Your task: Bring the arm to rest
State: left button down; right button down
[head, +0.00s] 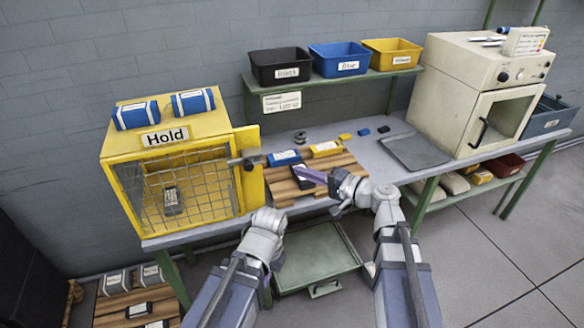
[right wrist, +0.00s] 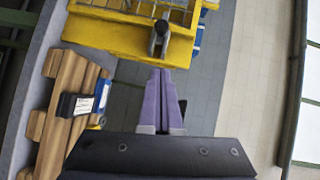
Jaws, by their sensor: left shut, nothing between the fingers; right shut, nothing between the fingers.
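My right gripper (head: 312,175) reaches in over the middle of the bench in the head view, its purple fingers pointing left toward the yellow Hold cage. In the right wrist view its two purple fingers (right wrist: 161,100) are together with nothing between them. They point at the cage's dark latch handle (right wrist: 160,35), apart from it as far as I can tell. My left gripper (head: 268,218) is lower, at the bench's front edge; its fingers are hard to make out. It is shut and holds nothing visible.
The yellow Hold cage (head: 150,145) stands at the bench's left, blue boxes on top and a dark item inside. A wooden pallet (head: 345,160) with several boxes lies beneath my right gripper. A cream oven (head: 460,110) stands at right. A green tray (head: 318,258) sits below the bench.

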jog(key=shift+s+d, duration=0.25)
jog(key=shift+d, duration=0.2)
jog(key=s+a+f+n+g+h, duration=0.6)
jog(key=s+f, duration=0.4)
jog(key=f, duration=0.3)
jog(key=s+d+f+n+g+h, duration=0.3)
jog(key=s+d+f+h, duration=0.3)
jog(key=s+h, duration=0.2)
jog(key=shift+s+d+f+n+g+h, duration=0.2)
jog(key=shift+s+d+n+g+h, duration=0.15)
jog(key=shift+g+h, duration=0.2)
jog(key=shift+a, duration=0.1)
